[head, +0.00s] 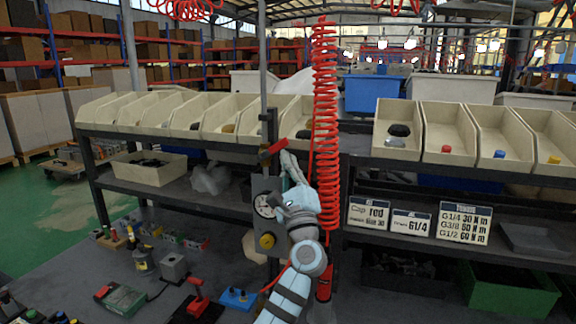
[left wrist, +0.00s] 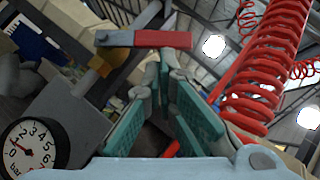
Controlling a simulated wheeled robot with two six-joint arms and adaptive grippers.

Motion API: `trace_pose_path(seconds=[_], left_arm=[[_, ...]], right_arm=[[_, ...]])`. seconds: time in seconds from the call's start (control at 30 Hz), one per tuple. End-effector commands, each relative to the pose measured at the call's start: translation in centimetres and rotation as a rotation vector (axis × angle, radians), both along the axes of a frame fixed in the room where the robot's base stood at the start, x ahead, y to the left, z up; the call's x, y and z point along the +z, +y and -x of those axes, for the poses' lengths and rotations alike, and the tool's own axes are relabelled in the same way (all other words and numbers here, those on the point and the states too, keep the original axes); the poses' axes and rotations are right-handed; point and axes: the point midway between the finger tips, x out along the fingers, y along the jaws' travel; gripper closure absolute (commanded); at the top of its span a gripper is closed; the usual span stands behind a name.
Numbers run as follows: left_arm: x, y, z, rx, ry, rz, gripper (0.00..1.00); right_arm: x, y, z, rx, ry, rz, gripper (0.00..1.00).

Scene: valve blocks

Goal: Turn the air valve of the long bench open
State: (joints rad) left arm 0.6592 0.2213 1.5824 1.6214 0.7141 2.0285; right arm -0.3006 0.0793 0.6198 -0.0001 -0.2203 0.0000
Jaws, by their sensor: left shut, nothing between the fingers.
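The air valve's red lever (head: 273,148) sits on the upright grey pipe (head: 263,60) at the bench's middle. It slants across the pipe, its right end higher. In the left wrist view the lever (left wrist: 163,39) has a grey left part and a red grip, beside a brass valve body (left wrist: 105,60). A round pressure gauge (head: 265,205) is below it and also shows in the left wrist view (left wrist: 35,145). My left gripper (head: 287,160) is shut and empty, its tips just below the red grip; I cannot tell whether they touch. My right gripper is out of view.
A red coiled hose (head: 325,110) hangs just right of my left gripper. Beige bins (head: 445,130) line the bench shelf. Several valve blocks and tools, including a green block (head: 120,299), lie on the worktop at lower left.

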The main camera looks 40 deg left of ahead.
Motion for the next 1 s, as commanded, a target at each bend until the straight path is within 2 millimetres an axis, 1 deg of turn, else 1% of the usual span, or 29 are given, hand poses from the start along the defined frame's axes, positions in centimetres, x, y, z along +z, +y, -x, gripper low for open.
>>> trace_pose_path(seconds=[0.67,0.87,1.0], left_arm=[[1.0,0.0,0.0,-0.002,-0.041,0.112,1.0],[1.8,0.0,0.0,-0.002,-0.077,0.214,1.0],[2.7,0.2,0.1,-0.002,-0.117,0.328,1.0]], right_arm=[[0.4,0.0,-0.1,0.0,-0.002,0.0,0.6],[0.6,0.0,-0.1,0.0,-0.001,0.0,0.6],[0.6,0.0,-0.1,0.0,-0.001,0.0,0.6]])
